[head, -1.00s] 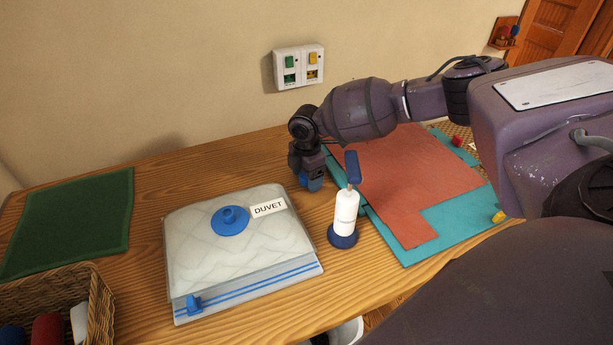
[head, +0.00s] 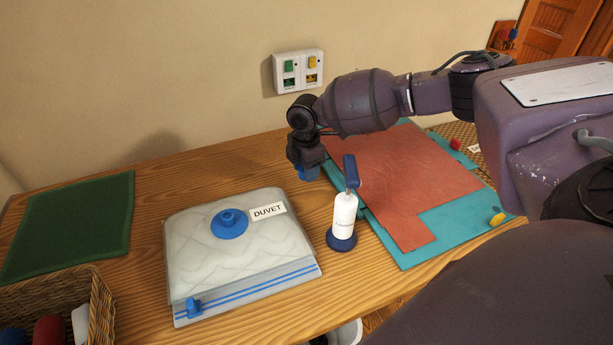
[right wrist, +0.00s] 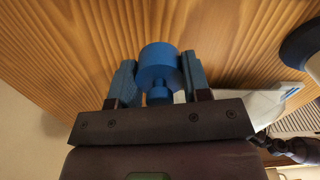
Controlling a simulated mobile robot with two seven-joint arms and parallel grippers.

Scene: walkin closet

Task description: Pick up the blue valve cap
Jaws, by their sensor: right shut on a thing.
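The blue valve cap (right wrist: 158,66) sits between the two blue-padded fingers of my right gripper (right wrist: 158,82) in the right wrist view. The gripper is shut on it, and a narrower blue knob of the cap faces the palm. In the head view my right gripper (head: 308,174) points down over the wooden table, behind the pump and right of the duvet bag. The cap is hard to tell from the blue fingers there. The clear bag (head: 188,255) labelled DUVET lies flat with a round blue valve (head: 230,222) on top. My left gripper is out of view.
A white hand pump (head: 344,215) with blue handle and base stands close to the gripper. A red sheet on a teal mat (head: 446,228) lies right. A green mat (head: 75,222) and a wicker basket (head: 98,300) are left. Bare wood lies behind the bag.

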